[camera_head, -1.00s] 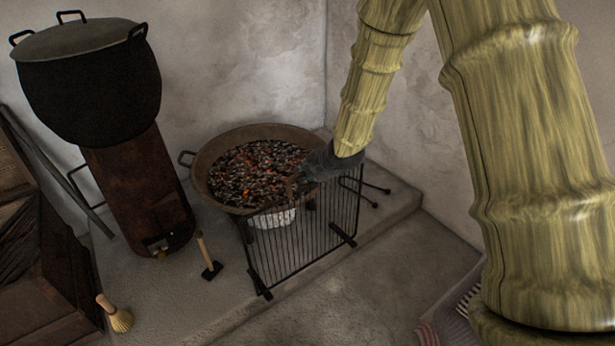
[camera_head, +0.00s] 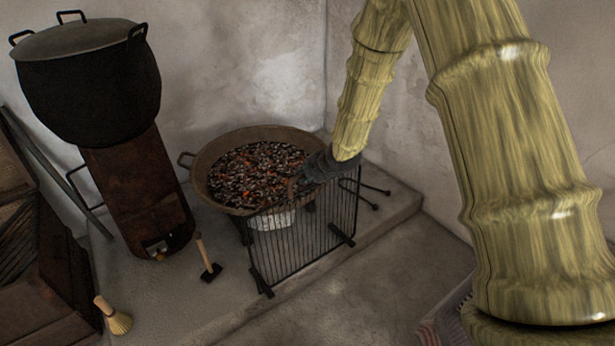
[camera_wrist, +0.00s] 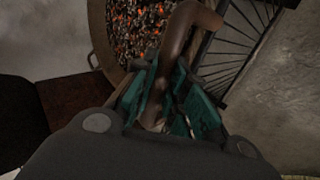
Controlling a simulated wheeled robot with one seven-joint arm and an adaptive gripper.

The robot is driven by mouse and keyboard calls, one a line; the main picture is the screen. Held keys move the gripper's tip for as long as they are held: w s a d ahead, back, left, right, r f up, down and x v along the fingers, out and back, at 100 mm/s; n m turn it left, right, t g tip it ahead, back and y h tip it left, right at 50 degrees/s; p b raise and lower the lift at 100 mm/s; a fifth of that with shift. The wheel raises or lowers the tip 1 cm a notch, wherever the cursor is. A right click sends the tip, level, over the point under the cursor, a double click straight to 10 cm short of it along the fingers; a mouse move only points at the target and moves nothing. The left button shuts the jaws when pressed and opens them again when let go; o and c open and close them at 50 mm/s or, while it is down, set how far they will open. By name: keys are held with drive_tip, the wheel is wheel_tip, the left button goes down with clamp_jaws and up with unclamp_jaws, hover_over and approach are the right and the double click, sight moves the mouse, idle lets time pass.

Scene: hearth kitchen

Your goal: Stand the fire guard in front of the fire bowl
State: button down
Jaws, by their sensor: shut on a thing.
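The fire guard (camera_head: 298,247), a black wire grille with feet, stands upright on the stone hearth, in front of the fire bowl. The fire bowl (camera_head: 225,206) is wide and brown, full of dark coals with orange embers. My gripper (camera_head: 302,186) is at the guard's top, by the bowl's front right rim. In the wrist view my gripper (camera_wrist: 172,105) is shut on a brown curved handle, with the guard's bars (camera_wrist: 238,42) to the right and the bowl (camera_wrist: 101,40) to the left. The fingers hide part of the handle.
A black pot (camera_head: 90,90) stands on a rusty stove (camera_head: 140,195) at the left. A small wooden-handled tool (camera_head: 205,255) and a brush (camera_head: 114,316) are in front of it. Black tongs (camera_head: 365,192) lie right of the bowl. The hearth's front right edge drops to clear floor (camera_head: 390,275).

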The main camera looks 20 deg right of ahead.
drive_tip(key=c, duration=1.9)
unclamp_jaws()
drive_tip(key=shift+s+d+f, duration=0.1)
drive_tip(key=shift+s+f, duration=0.05)
drive_tip(key=shift+f, duration=0.15)
drive_tip(key=o, duration=0.5)
drive_tip(key=shift+f, duration=0.1)
drive_tip(key=shift+c, duration=0.2)
drive_tip(key=shift+r, duration=0.25)
